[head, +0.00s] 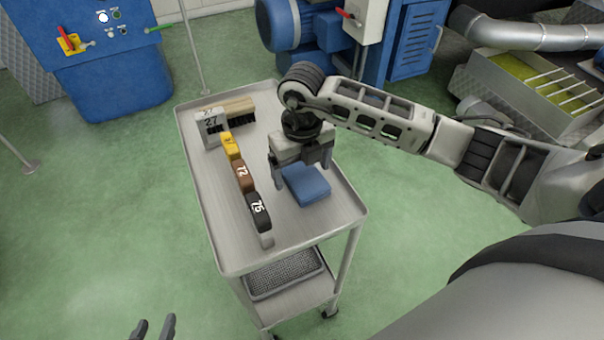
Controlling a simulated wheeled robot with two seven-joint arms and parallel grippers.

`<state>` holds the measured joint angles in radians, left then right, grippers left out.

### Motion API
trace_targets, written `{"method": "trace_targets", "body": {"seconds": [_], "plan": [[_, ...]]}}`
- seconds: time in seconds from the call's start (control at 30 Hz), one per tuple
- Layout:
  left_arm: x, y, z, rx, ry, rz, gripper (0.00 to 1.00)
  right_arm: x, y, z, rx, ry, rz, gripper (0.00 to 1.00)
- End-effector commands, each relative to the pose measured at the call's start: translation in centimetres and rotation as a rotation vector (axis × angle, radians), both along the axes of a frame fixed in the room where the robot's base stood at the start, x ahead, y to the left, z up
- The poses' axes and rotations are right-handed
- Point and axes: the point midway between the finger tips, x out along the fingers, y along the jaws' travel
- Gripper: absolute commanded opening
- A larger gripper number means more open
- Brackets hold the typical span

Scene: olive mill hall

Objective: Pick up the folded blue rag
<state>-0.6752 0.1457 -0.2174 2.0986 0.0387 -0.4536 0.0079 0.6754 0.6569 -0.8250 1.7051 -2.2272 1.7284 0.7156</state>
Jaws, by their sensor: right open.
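The folded blue rag (309,186) lies flat on the top shelf of a metal trolley (231,247), right of its middle. My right gripper (303,177) comes in from the right and is over the rag's far edge, pointing down with its fingers spread apart. One finger is at the rag's left side and the other near its far right corner. I cannot tell whether they touch the rag. My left gripper (153,329) shows only as fingertips at the bottom edge, off the trolley, with a gap between them.
Left of the rag stands a row of yellow (229,146), brown (244,174) and black (258,211) numbered blocks. A brush (237,107) and a tag marked 27 (211,123) are at the trolley's far end. A lower shelf holds a grated tray (284,275).

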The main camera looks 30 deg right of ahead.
Motion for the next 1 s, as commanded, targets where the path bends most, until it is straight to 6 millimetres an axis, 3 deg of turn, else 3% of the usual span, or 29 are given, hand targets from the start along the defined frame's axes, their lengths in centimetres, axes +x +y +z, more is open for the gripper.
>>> {"method": "trace_targets", "body": {"seconds": [0.17, 0.37, 0.77, 1.0], "plan": [[0.0, 0.0, -0.1, 0.0, 0.001, 0.0, 0.36, 0.0, 0.0, 0.0, 0.0, -0.001, 0.0, 0.87], [0.0, 0.0, -0.1, 0.0, 0.0, 0.0, 0.36, 0.0, 0.0, 0.0, 0.001, -0.001, 0.0, 0.39], [0.1, 0.0, -0.1, -0.001, 0.0, -0.001, 0.36, 0.0, 0.0, 0.5, 0.001, -0.002, 0.0, 0.38], [0.1, 0.0, 0.0, -0.001, 0.0, -0.001, 0.36, 0.1, 0.0, 3.4, 0.001, -0.006, 0.002, 0.38]]}}
